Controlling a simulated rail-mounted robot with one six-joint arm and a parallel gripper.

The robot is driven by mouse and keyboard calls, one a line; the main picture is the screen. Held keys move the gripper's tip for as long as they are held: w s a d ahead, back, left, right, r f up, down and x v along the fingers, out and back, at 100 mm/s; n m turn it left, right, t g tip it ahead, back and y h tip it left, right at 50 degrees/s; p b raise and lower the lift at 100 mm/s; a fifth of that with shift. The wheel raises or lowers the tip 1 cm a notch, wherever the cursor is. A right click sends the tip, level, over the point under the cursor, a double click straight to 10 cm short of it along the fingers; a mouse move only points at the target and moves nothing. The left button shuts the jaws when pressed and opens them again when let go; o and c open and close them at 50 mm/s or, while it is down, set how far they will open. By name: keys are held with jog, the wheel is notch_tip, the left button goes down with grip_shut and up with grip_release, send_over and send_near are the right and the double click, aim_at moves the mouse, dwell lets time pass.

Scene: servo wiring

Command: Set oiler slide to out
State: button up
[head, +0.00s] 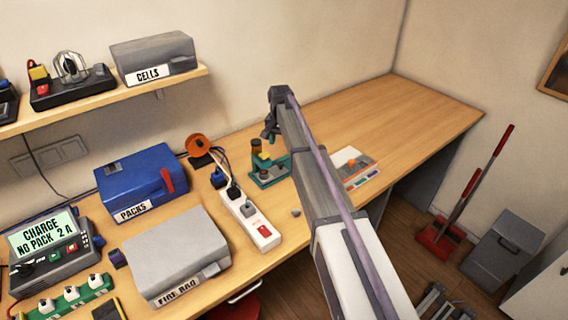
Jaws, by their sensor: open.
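A small teal stand (266,180) with an upright brown-capped, dark cylinder sits on the bench just left of my arm; it looks like the oiler. Its slide is too small to make out, and I cannot tell its position. My gripper (268,136) is open and empty in this view, at the far end of my arm. In the picture it appears just above the stand, apart from it. My arm crosses in front of the bench to the right of the stand and hides what lies behind it.
A white power strip (250,222) with plugs and an orange reel (199,146) stand left of the teal stand. A blue PACKS box (135,182), a grey box (175,250) and a charger (50,255) fill the left. A card (355,167) lies right. The far right bench is clear.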

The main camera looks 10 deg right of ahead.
aim_at(280, 163)
notch_tip(280, 163, down, 11)
jog(key=b, duration=1.1)
jog(key=shift+s+a, duration=0.1)
jog(key=shift+s, duration=0.05)
jog(key=shift+r, duration=0.1)
grip_shut()
